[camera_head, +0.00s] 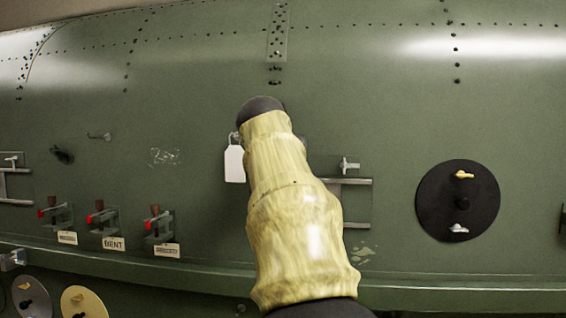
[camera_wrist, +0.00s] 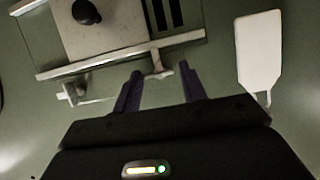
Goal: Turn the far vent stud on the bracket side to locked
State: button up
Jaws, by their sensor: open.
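In the wrist view, a pale metal T-shaped stud (camera_wrist: 156,64) stands at the edge rail of a vent panel (camera_wrist: 105,35). My gripper (camera_wrist: 160,70) is open, its two dark fingers apart with the stud in the gap between their tips. Whether they touch it cannot be told. A second metal stud (camera_wrist: 74,92) sits to the left, outside the fingers. It seems to be the one right of my arm in the head view (camera_head: 348,165). My sleeved arm hides the gripper and the first stud in the head view.
A white tag (camera_wrist: 258,52) hangs right of my fingers in the wrist view; it also shows left of my arm in the head view (camera_head: 234,163). A black disc (camera_head: 457,201) with two small handles is at right. Several red-tipped latches (camera_head: 103,217) are at left.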

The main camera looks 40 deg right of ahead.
jog(key=shift+s, duration=0.1)
jog(key=b+v, duration=0.2)
jog(key=v, duration=1.5)
jog(key=shift+b, duration=0.4)
jog(key=shift+a, duration=0.1)
jog(key=w+a+f+n+y, duration=0.2)
jog(key=w+f+n, duration=0.1)
jog(key=w+f, duration=0.4)
jog(key=w+a+f+n+y, duration=0.2)
jog(key=w+f, duration=0.3)
jog(key=f, duration=0.4)
jog(key=w+a+f+n+g+y, duration=0.1)
jog(key=a+f+n, duration=0.1)
jog(key=f, duration=0.7)
jog(key=w+a+f+n+g+y, duration=0.1)
jog(key=w+a+f+y, duration=0.15)
jog(key=f, duration=0.55)
jog(key=s+a+f+g+y, duration=0.1)
jog(key=s+a+f, duration=0.2)
jog(key=f, duration=0.7)
jog(key=s+a+f+n+g, duration=0.1)
jog(key=s+a+f, duration=0.1)
jog(key=s+f, duration=0.6)
jog(key=s+a+f+n+g+y, duration=0.1)
jog(key=s+f, duration=0.5)
jog(key=f, duration=0.6)
jog(key=a+g+b, duration=0.1)
jog(key=a, duration=0.1)
jog(key=shift+s+a+y, duration=0.2)
jog(key=shift+a+y, duration=0.15)
